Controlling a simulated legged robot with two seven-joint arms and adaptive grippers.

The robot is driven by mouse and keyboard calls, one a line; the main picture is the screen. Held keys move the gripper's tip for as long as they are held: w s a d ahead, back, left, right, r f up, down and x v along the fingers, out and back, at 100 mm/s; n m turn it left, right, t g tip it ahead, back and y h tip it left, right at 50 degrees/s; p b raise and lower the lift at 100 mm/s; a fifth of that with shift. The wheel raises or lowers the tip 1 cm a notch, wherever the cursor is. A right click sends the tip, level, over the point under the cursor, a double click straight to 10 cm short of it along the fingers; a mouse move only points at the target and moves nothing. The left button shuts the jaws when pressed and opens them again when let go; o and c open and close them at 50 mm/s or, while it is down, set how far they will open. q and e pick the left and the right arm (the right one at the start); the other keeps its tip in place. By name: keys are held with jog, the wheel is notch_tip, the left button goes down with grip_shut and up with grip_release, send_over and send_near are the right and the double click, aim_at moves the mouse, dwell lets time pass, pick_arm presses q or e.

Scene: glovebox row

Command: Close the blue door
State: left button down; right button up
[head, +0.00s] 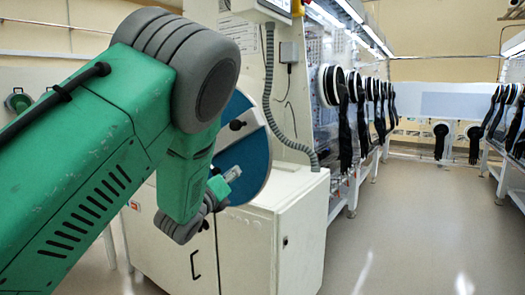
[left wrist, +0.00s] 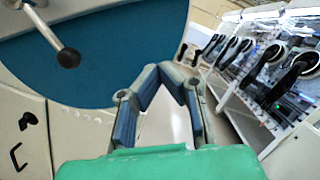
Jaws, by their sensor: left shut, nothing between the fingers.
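The round blue door (head: 250,155) has a pale rim and stands on the front of a white cabinet, partly hidden behind my green left arm. In the left wrist view the blue door (left wrist: 110,72) fills the upper left, with a metal handle ending in a dark knob (left wrist: 68,57). How far the door stands open cannot be told. My left gripper (head: 232,173) is in front of the door's lower part in the head view. In the left wrist view the gripper (left wrist: 165,70) is shut and empty, its tips by the door's right edge. Contact is unclear. My right gripper is out of view.
The white lower cabinet (head: 290,235) stands below the door, with a black handle (head: 195,264). A grey coiled hose (head: 280,125) hangs to the right. Gloveboxes with black gloves (head: 345,125) line the aisle. The floor (head: 420,235) at the right is clear.

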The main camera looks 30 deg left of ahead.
pick_arm(q)
send_near(253, 137)
jog(key=w+f, duration=0.1)
jog(key=w+d, duration=0.1)
jog(key=w, duration=0.1)
jog(key=w+f, duration=0.1)
jog(key=w, duration=0.1)
jog(key=shift+d+f, duration=0.2)
jog(key=shift+f, duration=0.15)
jog(key=r, duration=0.1)
jog(key=a+r, duration=0.1)
jog(key=r, duration=0.1)
jog(key=shift+w+a, duration=0.25)
jog(key=shift+w, duration=0.05)
jog(key=shift+a+r, duration=0.2)
jog(key=shift+r, duration=0.05)
